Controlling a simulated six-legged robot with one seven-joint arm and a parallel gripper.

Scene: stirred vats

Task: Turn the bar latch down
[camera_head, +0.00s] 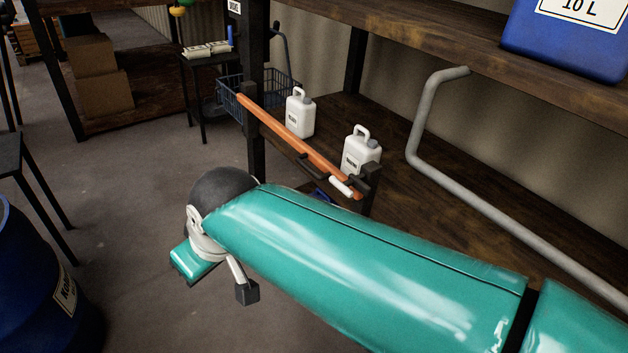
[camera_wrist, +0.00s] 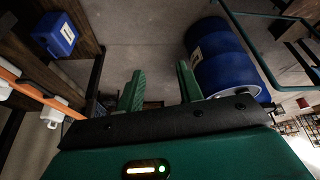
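The bar latch is a long orange bar (camera_head: 295,135) in the head view, sloping across the front of the rack from a dark post at left to a dark bracket at right. A black lever and a white grip (camera_head: 342,187) sit near its right end. In the wrist view the orange bar (camera_wrist: 28,92) runs along the left edge, with white pieces beside it. My gripper (camera_wrist: 160,68) has its two green fingers apart with nothing between them. It is to the side of the bar, not touching it.
White jugs (camera_head: 300,113) (camera_head: 360,152) stand behind the bar. A grey pipe (camera_head: 425,120) bends along the right. A blue container (camera_head: 570,38) is on the upper shelf. A blue drum (camera_head: 35,285) stands at left, also in the wrist view (camera_wrist: 225,58). Open floor lies between.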

